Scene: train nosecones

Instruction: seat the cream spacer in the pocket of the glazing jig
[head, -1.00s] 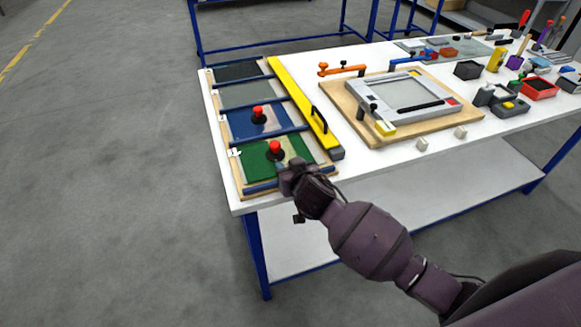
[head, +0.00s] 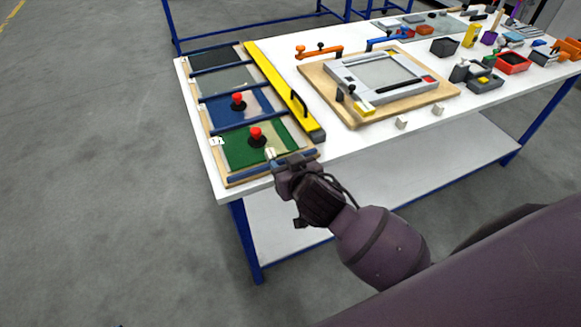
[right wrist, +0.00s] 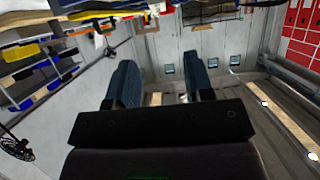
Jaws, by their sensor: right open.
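The glazing jig is a wooden board (head: 313,88) bearing a grey frame (head: 395,96) around a pale panel. A yellow block (head: 365,108) sits at the frame's near-left corner. Two small cream blocks (head: 401,123) (head: 438,110) lie on the white table just in front of the board; I cannot tell which is the spacer. I cannot make out the pocket. My right gripper (head: 277,158) is at the table's near edge beside the green panel, well left of the cream blocks. Its fingers are apart and empty in the right wrist view (right wrist: 160,85). My left gripper is not in view.
A rack with a green panel (head: 235,150) and red knobs (head: 255,131) fills the table's left end. A yellow bar with a black handle (head: 278,88) lies along it. An orange clamp (head: 318,51) stands behind the jig. Bins and tools crowd the right.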

